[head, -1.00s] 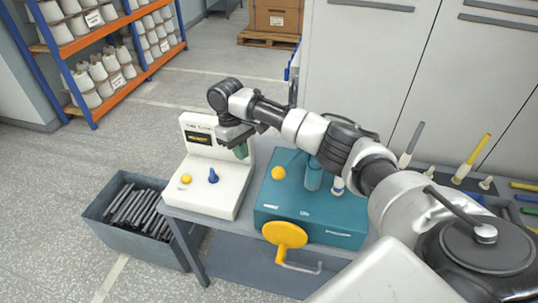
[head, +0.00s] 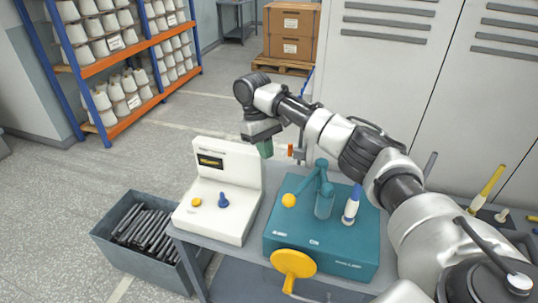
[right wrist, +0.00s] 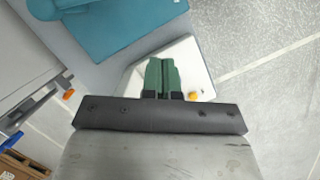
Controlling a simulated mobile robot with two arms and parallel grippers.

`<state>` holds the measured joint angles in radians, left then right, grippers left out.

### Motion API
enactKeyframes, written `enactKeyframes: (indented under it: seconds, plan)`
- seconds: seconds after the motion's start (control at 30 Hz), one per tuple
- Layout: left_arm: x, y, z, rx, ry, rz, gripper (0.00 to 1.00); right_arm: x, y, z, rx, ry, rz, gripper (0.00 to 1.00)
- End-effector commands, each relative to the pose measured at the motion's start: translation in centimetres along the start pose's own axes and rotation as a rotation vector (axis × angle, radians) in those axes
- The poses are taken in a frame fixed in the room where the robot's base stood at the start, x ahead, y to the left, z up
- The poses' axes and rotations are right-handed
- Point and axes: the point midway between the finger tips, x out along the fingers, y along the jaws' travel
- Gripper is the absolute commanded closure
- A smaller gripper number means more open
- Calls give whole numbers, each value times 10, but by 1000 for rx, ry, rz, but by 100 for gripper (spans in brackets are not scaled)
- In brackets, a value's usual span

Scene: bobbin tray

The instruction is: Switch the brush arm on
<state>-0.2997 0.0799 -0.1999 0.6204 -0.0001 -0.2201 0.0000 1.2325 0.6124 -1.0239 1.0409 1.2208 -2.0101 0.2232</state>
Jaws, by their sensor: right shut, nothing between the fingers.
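My right gripper (head: 265,148) has green fingers that are shut and empty. It hangs above and behind the right end of the white machine (head: 222,220). The right wrist view shows the shut fingers (right wrist: 162,76) in front of the white machine (right wrist: 190,55). The white machine has a dark display, a yellow button (head: 196,202) and an upright blue lever (head: 223,201). The teal machine (head: 320,246) beside it carries a teal jointed arm (head: 321,172), possibly the brush arm, and a yellow ball knob (head: 288,200). My left gripper is out of view.
A white and blue bottle (head: 351,206) stands on the teal machine; a yellow disc (head: 293,263) is at its front. An orange piece (head: 290,151) shows behind, right of my gripper. A bin of dark rods (head: 110,240) stands left. Grey lockers (head: 390,80) are behind.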

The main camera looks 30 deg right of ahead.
Motion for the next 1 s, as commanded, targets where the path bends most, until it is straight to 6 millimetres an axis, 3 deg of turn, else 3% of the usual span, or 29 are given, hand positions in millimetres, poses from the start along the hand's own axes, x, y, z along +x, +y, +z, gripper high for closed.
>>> enactKeyframes:
  seconds: [0.1, 0.33, 0.6, 1.0]
  plan:
    - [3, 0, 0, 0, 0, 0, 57, 30, 0, 0, 0, -4, -2, 100]
    - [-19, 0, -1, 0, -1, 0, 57, 73, 0, 2, 0, -4, 1, 100]
    - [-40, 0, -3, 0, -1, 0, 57, 87, 1, 31, 0, -2, 1, 100]
    - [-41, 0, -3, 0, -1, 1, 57, 93, 0, 36, 0, 0, 0, 100]
